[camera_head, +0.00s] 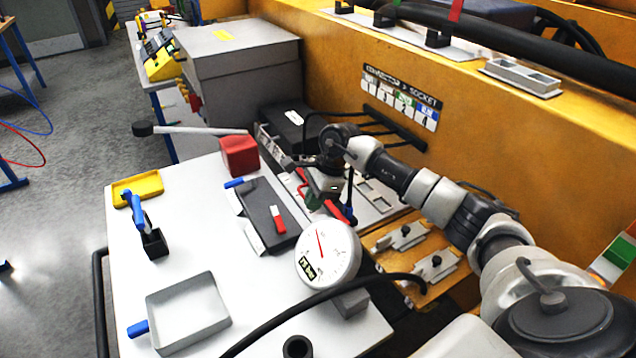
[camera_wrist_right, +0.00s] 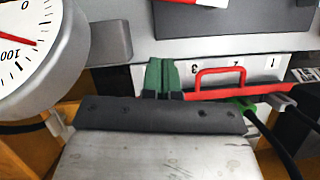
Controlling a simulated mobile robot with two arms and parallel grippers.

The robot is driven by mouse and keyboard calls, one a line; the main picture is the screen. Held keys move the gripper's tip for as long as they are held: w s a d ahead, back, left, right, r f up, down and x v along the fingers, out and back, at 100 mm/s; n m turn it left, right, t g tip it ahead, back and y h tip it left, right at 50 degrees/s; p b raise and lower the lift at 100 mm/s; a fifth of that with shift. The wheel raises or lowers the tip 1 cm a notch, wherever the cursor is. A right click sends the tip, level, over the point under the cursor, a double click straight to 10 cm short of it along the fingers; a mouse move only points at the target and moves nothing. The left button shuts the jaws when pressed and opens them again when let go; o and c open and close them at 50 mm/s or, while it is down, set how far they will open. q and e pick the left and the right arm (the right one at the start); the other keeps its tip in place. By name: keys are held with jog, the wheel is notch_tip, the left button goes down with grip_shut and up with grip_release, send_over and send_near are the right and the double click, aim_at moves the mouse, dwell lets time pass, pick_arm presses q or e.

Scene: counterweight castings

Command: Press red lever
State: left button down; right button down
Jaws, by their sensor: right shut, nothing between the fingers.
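A red lever-like bar with a raised loop handle (camera_wrist_right: 220,76) lies along a pale numbered strip in the right wrist view. In the head view, red parts (camera_head: 341,213) show beside my right gripper (camera_head: 318,203), partly hidden by it. My right gripper's green fingers (camera_wrist_right: 162,78) are together and empty, just left of the loop handle in the wrist view. They look close to the bar's left end; I cannot tell whether they touch it. My left gripper is not in view.
A round gauge (camera_head: 328,254) stands close to my right gripper. A red block (camera_head: 240,156) with a grey rod, a dark case (camera_head: 269,213), a grey tray (camera_head: 187,311) and a yellow tray (camera_head: 138,187) are on the white table. Black cables run by the orange wall (camera_head: 500,130).

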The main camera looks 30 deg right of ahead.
aim_at(278, 219)
jog(key=p+x, duration=0.1)
jog(key=x, duration=0.2)
jog(key=shift+a+f, duration=0.2)
jog(key=shift+w+a+r+p, duration=0.15)
jog(key=shift+a+p, duration=0.2)
jog(key=shift+a, duration=0.25)
jog(key=shift+w+a+f+p, duration=0.15)
jog(key=shift+a+p, duration=0.15)
jog(key=shift+a, duration=0.3)
jog(key=shift+w+a, duration=0.15)
jog(key=shift+a, duration=0.55)
jog(key=shift+a, duration=0.1)
